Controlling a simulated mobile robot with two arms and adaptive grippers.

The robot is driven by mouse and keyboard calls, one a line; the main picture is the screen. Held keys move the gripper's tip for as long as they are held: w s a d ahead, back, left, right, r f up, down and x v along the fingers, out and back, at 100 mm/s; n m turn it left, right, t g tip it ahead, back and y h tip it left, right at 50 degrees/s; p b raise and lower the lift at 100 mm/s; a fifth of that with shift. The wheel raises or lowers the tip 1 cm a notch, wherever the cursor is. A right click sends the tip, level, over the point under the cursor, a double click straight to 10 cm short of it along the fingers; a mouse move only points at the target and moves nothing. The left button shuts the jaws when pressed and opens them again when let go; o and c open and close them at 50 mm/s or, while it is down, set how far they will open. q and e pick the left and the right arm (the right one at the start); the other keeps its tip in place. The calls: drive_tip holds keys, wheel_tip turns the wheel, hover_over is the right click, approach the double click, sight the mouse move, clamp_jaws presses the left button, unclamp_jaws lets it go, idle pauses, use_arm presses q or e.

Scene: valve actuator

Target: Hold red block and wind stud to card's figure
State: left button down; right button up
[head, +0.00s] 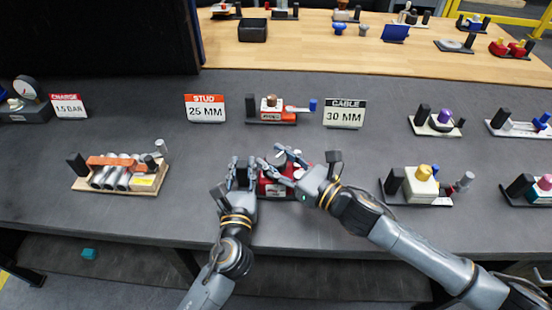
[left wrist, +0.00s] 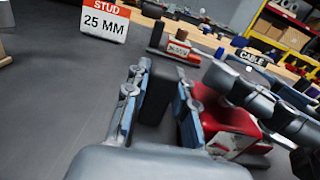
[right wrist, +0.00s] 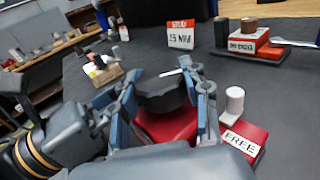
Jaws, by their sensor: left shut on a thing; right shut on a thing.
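The red block (head: 272,189) sits on the bench between my two grippers, partly hidden by them. My left gripper (head: 241,168) is shut on the black upright post (left wrist: 158,92) at the block's left end. My right gripper (right wrist: 162,88) is shut around a dark round knob (right wrist: 163,98) on top of the red block, which also shows in the right wrist view (right wrist: 170,130). A white cylinder (right wrist: 235,100) stands beside the knob, near a FREE label (right wrist: 241,144). The stud itself cannot be made out. The STUD card (head: 206,108) reads 25 MM.
A CABLE card (head: 344,114) reads 30 MM. A wooden tray of metal cylinders (head: 121,173) is at left, and a block with a yellow knob (head: 422,185) at right. The bench front edge is close to my arms.

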drive_tip(key=shift+s+a+m+t+h, duration=0.15)
drive_tip(key=shift+m+t+h, duration=0.85)
drive_tip(key=shift+t, duration=0.1)
drive_tip(key=m+t+h, duration=0.2)
drive_tip(key=h, duration=0.1)
drive_tip(key=m+t+h, duration=0.2)
drive_tip(key=m+h, duration=0.1)
drive_tip(key=h, duration=0.1)
drive_tip(key=shift+m+h, duration=0.3)
drive_tip(key=shift+w+r+h, duration=0.15)
drive_tip(key=shift+w+h, duration=0.05)
drive_tip(key=shift+h, duration=0.1)
drive_tip(key=o, duration=1.2)
